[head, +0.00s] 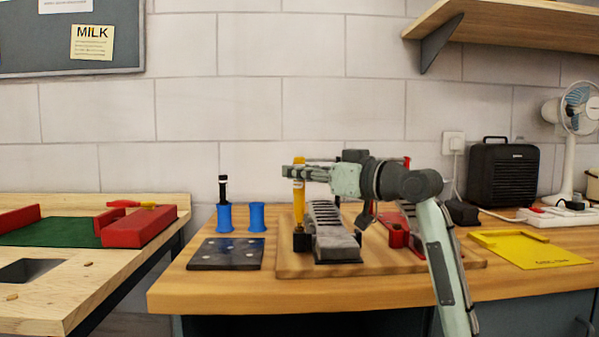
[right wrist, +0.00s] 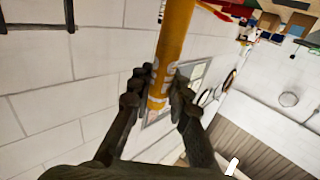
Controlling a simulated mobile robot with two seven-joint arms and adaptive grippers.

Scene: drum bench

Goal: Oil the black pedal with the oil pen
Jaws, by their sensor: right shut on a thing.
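My right gripper (head: 300,172) is shut on the yellow oil pen (head: 299,196), which stands upright with its lower end down at a small black block beside the black pedal. The pen also shows between the fingers in the right wrist view (right wrist: 174,45). The black pedal (head: 332,236), with a grey ridged footboard, stands on a wooden board (head: 285,262). Whether the pen tip touches the block or is just above or in front of it, I cannot tell. A red pedal (head: 394,232) stands to the right, partly hidden by my right arm. My left gripper is not in view.
Two blue holders (head: 257,217) stand left of the board, one with a black pen (head: 223,189) in it. A dark speckled mat (head: 225,254) lies in front of them. A yellow tray (head: 540,250) and a black heater (head: 502,175) are at right.

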